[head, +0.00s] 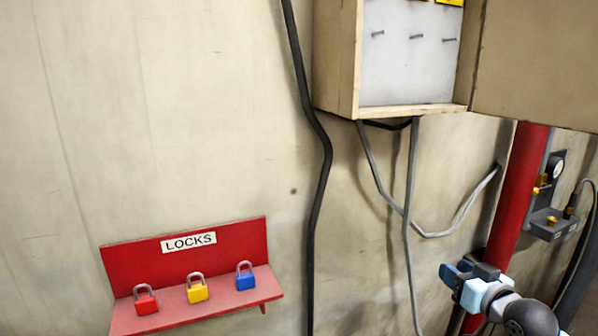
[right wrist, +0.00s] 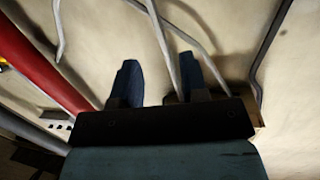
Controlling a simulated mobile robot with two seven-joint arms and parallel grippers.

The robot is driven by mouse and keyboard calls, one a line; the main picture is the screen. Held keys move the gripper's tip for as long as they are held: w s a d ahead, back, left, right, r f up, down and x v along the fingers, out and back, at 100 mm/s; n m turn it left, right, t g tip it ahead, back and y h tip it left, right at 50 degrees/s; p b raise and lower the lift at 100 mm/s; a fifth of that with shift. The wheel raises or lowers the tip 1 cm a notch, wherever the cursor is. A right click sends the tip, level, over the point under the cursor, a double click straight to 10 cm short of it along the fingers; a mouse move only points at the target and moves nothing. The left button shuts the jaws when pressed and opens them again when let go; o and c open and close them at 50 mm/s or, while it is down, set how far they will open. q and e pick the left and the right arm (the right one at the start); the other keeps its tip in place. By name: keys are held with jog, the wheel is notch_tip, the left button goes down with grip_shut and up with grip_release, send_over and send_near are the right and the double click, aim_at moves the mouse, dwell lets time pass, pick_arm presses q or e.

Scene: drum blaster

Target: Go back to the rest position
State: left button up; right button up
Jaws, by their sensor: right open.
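My right gripper (head: 457,272) is at the lower right of the head view, in front of the wall and beside the red pipe. In the right wrist view its two dark blue fingers (right wrist: 155,84) stand apart with nothing held between them; the wall and grey cables show behind. My left gripper is in neither view.
A red shelf (head: 122,262) marked LOCKS holds a red padlock (head: 145,299), a yellow padlock (head: 197,289) and a blue padlock (head: 245,277). An open box (head: 338,60) with pegs hangs above. A red pipe (head: 517,195) and a gauge panel (head: 548,224) are at right.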

jog(key=s+a+f+g+p, duration=0.1)
jog(key=s+a+f, duration=0.3)
jog(key=s+f, duration=0.5)
jog(key=s+a+f+g, duration=0.25)
jog(key=s+f, duration=0.25)
jog(key=f, duration=0.8)
jog(key=s+a+f, duration=0.3)
jog(key=s+f, duration=0.2)
jog(key=s, duration=0.2)
jog(key=s+a+f+n+g+h+p, duration=0.1)
jog(key=s+a+f, duration=0.2)
jog(key=s+f, duration=0.2)
jog(key=s, duration=0.3)
jog(key=shift+s+a, duration=0.25)
jog(key=shift+s, duration=0.05)
jog(key=shift+a, duration=0.15)
